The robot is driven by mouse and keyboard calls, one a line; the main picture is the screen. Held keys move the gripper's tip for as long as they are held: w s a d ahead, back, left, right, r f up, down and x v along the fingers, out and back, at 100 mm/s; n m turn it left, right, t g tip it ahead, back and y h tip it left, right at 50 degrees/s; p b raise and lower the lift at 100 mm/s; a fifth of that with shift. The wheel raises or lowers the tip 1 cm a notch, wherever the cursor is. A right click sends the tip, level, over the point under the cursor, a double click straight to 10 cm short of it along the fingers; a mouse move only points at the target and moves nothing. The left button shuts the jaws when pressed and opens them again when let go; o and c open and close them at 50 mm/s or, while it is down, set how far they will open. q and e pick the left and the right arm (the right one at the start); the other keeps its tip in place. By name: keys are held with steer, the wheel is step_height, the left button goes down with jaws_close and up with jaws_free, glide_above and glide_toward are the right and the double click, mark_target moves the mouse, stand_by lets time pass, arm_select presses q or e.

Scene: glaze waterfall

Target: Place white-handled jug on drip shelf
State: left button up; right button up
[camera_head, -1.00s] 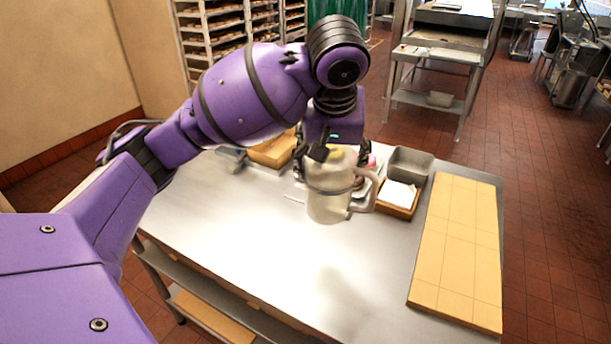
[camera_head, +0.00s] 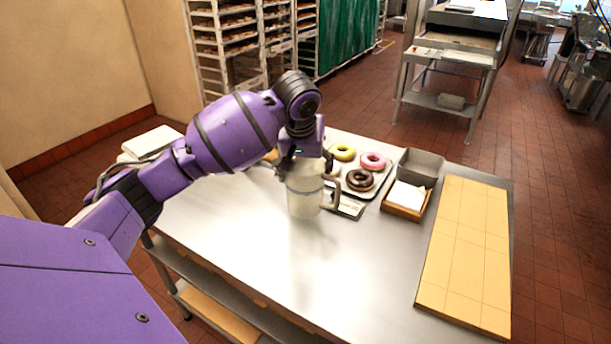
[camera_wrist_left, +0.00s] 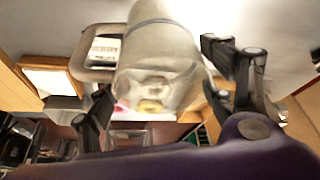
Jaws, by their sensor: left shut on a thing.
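The pale jug (camera_head: 304,200) has a light handle on its right and a grey band round its body. It is upright over the steel table in the head view; I cannot tell whether its base touches the top. My left gripper (camera_head: 303,167) is shut on its upper part. In the left wrist view the jug (camera_wrist_left: 160,45) lies between the two dark fingers of the left gripper (camera_wrist_left: 172,95), its handle to the left. A lower shelf (camera_head: 240,315) shows under the table's front edge; I cannot tell if it is the drip shelf. My right gripper is out of view.
A tray with yellow (camera_head: 343,152), pink (camera_head: 373,161) and chocolate (camera_head: 360,180) doughnuts lies behind the jug. A grey tin (camera_head: 418,167) and a wooden box with white paper (camera_head: 406,196) stand right of it. A tan board (camera_head: 465,250) covers the right end. The front tabletop is clear.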

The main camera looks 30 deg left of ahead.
arm_select(q)
step_height(320, 180, down, 2)
steer(key=shift+f, duration=0.2)
steer(key=o, duration=1.4)
steer(key=shift+o, duration=1.4)
